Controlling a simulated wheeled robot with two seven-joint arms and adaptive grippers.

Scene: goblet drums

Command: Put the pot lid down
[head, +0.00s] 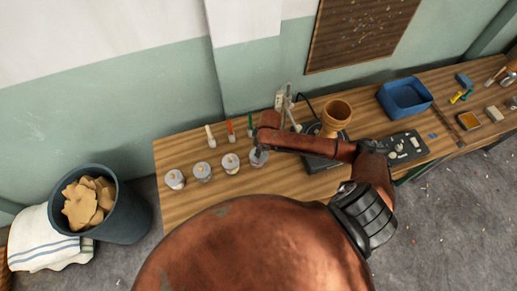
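Several small grey-white pots stand in a row on the left part of the wooden bench: the first pot (175,180), the second pot (202,172), the third pot (231,163) and the fourth pot (259,158). The first three show pale tops with a small knob; the fourth looks darker on top, with my arm just above it. My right arm reaches in from the right, and its wrist is beside the fourth pot. My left gripper is out of view.
White, red and green sticks stand behind the pots. A wooden goblet drum (336,115) stands on a dark device behind my forearm. A bin (125,215) stands on the floor at left.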

